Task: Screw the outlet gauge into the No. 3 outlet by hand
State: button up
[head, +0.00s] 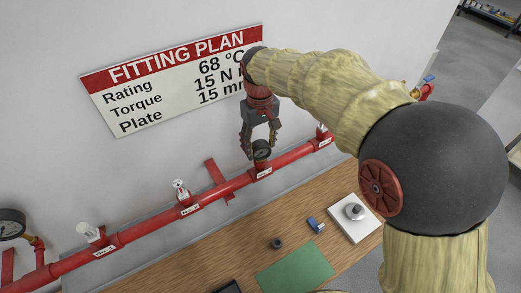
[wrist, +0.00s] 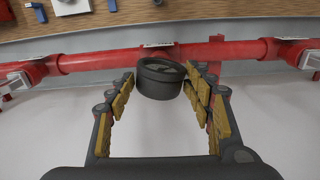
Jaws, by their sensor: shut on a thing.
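The gauge stands right at a labelled outlet (head: 264,172) on the red pipe; the label is too small to read surely. In the wrist view the gauge (wrist: 160,79) sits between the tan finger pads, in front of the red pipe (wrist: 110,60). Its lower stem and thread are hidden, so I cannot tell how far it is seated.
Other outlets on the pipe carry a white fitting (head: 88,231), a sprinkler head (head: 181,189) and a fitting at right (head: 322,133). A larger gauge (head: 11,224) is far left. The wooden bench (head: 225,262) holds a green mat (head: 296,268), a white plate (head: 345,225) and small parts.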

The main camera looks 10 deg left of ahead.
jog(key=o, duration=1.5)
jog(key=shift+c, duration=0.2)
jog(key=shift+w+f, duration=0.1)
notch_tip(320, 180, up, 12)
